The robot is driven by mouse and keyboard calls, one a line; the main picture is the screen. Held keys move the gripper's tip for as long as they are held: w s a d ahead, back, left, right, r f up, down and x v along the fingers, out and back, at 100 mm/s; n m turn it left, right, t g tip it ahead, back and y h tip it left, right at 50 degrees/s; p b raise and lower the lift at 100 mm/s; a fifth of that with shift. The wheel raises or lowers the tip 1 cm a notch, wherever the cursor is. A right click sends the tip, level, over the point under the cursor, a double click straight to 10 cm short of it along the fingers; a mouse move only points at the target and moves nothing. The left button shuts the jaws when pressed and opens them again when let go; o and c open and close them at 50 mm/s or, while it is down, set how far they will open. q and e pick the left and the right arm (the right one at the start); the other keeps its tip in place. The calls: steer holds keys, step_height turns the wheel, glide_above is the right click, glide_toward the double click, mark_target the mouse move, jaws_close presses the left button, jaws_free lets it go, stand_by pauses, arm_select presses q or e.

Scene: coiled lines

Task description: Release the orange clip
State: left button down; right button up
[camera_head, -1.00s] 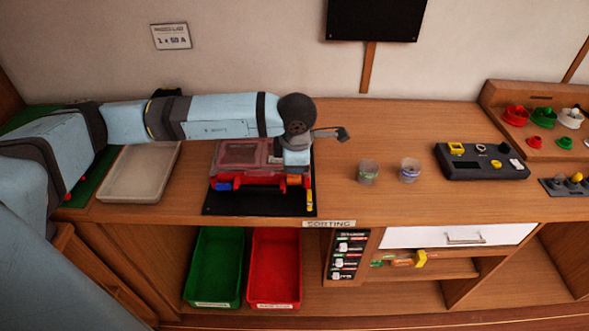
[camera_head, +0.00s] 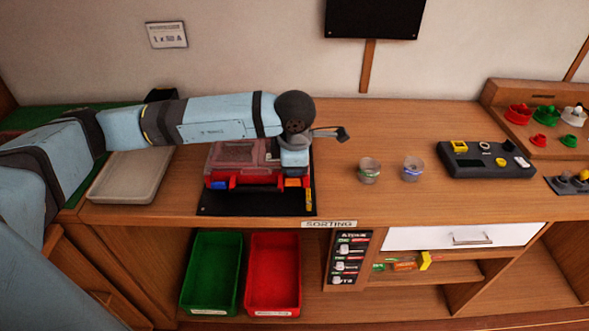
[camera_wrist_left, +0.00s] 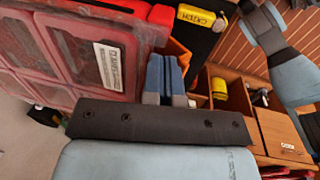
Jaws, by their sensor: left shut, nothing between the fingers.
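A red case (camera_head: 243,180) with a clear lid sits on a black mat (camera_head: 240,208) on the counter. Its front has a blue clip (camera_head: 219,185) at the left and the orange clip (camera_head: 293,183) at the right. My left gripper (camera_head: 294,172) points down at the case's right front corner, by the orange clip. In the left wrist view the blue-grey fingers (camera_wrist_left: 165,80) are shut together with nothing between them. The orange clip (camera_wrist_left: 178,52) shows right behind them, partly hidden; I cannot tell whether they touch it. My right gripper is not in view.
A yellow label (camera_head: 308,198) lies on the mat's right edge. A grey tray (camera_head: 130,178) is at the left, two small cups (camera_head: 370,171) and a black panel (camera_head: 485,160) at the right. Green (camera_head: 212,272) and red (camera_head: 273,273) bins stand below. The counter between mat and cups is clear.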

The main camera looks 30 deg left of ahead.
mark_target(295, 179)
arm_select(q)
steer(key=shift+r, duration=0.1)
steer(key=shift+w+a+r, duration=0.1)
steer(key=shift+a+r, duration=0.05)
steer(key=shift+r, duration=0.1)
steer(key=w+r, duration=0.1)
steer(key=a+r, duration=0.1)
steer(key=shift+w+a+r+p, duration=0.1)
steer(key=shift+w+r+p, duration=0.25)
steer(key=shift+w, duration=0.05)
steer(key=s+d+r, duration=0.2)
steer(key=s+r, duration=0.1)
steer(key=r, duration=0.5)
steer(key=shift+s+d+r, duration=0.25)
steer(key=shift+s+r, duration=0.1)
steer(key=shift+s, duration=0.05)
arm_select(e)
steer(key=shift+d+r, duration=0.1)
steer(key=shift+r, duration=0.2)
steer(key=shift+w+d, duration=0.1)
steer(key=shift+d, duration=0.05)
